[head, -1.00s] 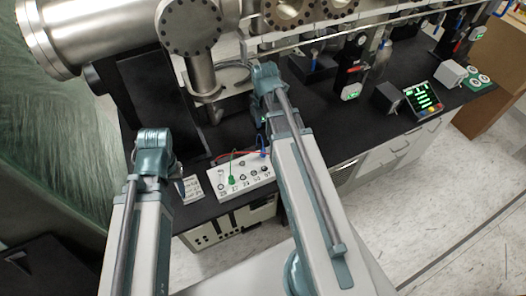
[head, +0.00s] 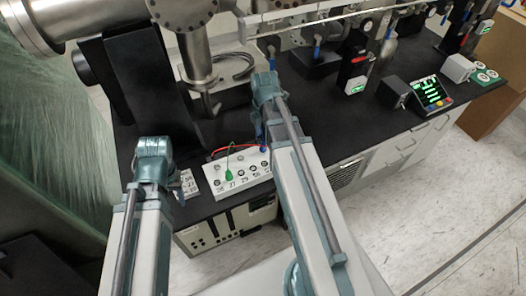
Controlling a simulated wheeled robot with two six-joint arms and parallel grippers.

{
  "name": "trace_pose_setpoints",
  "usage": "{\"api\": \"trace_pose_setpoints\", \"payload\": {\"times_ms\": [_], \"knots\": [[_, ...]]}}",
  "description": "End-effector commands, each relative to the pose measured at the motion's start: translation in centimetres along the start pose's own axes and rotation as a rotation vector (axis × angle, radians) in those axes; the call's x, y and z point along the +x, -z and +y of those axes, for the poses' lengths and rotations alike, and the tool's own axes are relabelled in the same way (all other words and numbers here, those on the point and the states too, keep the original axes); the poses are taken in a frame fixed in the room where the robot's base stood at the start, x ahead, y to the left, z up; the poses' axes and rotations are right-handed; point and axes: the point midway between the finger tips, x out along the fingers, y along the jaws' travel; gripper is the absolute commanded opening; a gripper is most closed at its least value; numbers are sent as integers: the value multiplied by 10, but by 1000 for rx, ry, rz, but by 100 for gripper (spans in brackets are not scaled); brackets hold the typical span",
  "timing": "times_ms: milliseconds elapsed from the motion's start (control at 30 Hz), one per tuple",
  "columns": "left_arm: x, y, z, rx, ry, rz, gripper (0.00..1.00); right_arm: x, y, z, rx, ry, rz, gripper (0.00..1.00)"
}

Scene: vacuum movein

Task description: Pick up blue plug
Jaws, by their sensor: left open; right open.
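The blue plug (head: 264,149) shows as a small blue patch at the back of the white numbered socket panel (head: 212,191), right against the edge of my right arm. The arm hides part of that area. My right gripper (head: 260,133) points down behind its forearm, close to the blue plug; its fingertips are mostly hidden and I see no grip on the plug. My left gripper (head: 179,190) is largely hidden behind its own wrist, left of the panel, and holds nothing that I can see. Both grippers are open.
A green plug (head: 229,174) with a green lead stands in the panel, and a red lead (head: 222,149) arches behind it. A black stand (head: 130,80) and steel vacuum pipes rise at the back left.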

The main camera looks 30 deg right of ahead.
Motion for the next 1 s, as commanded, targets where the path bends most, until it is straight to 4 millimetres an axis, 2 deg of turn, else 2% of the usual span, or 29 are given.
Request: {"api": "trace_pose_setpoints", "payload": {"times_ms": [267,633,933,1000], "knots": [[9,0,1,0,0,0,50,9,0,1,0,0,0,68],[50,3,5,-1,0,0,50,51,0,3,0,0,0,68],[50,3,5,-1,0,0,50,51,0,3,0,0,0,68],[50,3,5,-1,0,0,50,51,0,3,0,0,0,57]]}}
